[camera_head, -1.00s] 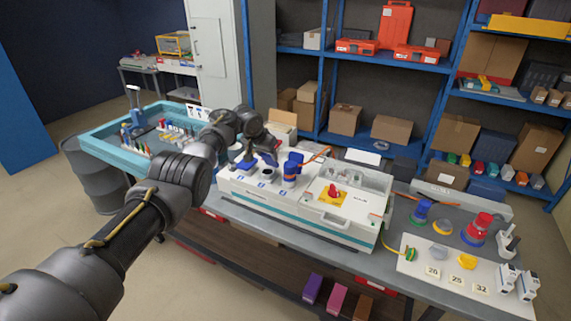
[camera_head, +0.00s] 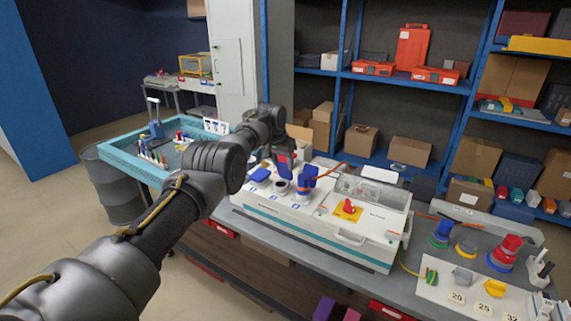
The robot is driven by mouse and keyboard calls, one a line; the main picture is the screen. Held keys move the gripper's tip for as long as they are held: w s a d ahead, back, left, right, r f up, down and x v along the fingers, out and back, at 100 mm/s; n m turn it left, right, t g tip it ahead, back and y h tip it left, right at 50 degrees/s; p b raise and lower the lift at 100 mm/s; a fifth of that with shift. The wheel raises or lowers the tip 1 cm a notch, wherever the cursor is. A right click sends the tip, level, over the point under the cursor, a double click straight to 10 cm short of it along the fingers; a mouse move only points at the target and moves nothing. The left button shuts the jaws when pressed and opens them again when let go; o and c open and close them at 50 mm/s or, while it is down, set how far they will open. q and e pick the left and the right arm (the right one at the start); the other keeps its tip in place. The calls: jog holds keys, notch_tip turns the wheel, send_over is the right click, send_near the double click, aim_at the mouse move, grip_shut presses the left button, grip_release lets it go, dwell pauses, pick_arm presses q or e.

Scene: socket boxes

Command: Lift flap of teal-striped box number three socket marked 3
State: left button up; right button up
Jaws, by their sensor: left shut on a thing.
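The white box with a teal stripe (camera_head: 310,236) stands on the bench. On its left top are three blue sockets: the left socket (camera_head: 260,174) has its flap down, the middle socket (camera_head: 281,187) shows a dark round opening, and the right socket (camera_head: 307,178) has a raised blue flap. Their number labels are too small to read. My left gripper (camera_head: 285,162) is at the back of the middle and right sockets, low over the box. It looks shut on a flap, but its fingers are partly hidden and which flap is unclear. My right gripper is out of view.
The box's right half has a red switch on a yellow plate (camera_head: 347,209) and a clear cover (camera_head: 372,190). An orange cable (camera_head: 340,163) runs behind the sockets. Coloured connectors (camera_head: 440,235) stand to the right. A teal tray (camera_head: 120,158) is at the left.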

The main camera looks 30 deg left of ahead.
pick_arm(q)
jog(key=shift+f, duration=0.2)
jog(key=o, duration=1.3)
jog(key=shift+r, duration=0.1)
jog(key=b+v, duration=0.1)
jog(key=v, duration=0.9)
jog(key=shift+s+r+b, duration=0.1)
jog(key=shift+r+b, duration=0.25)
jog(key=shift+b, duration=0.05)
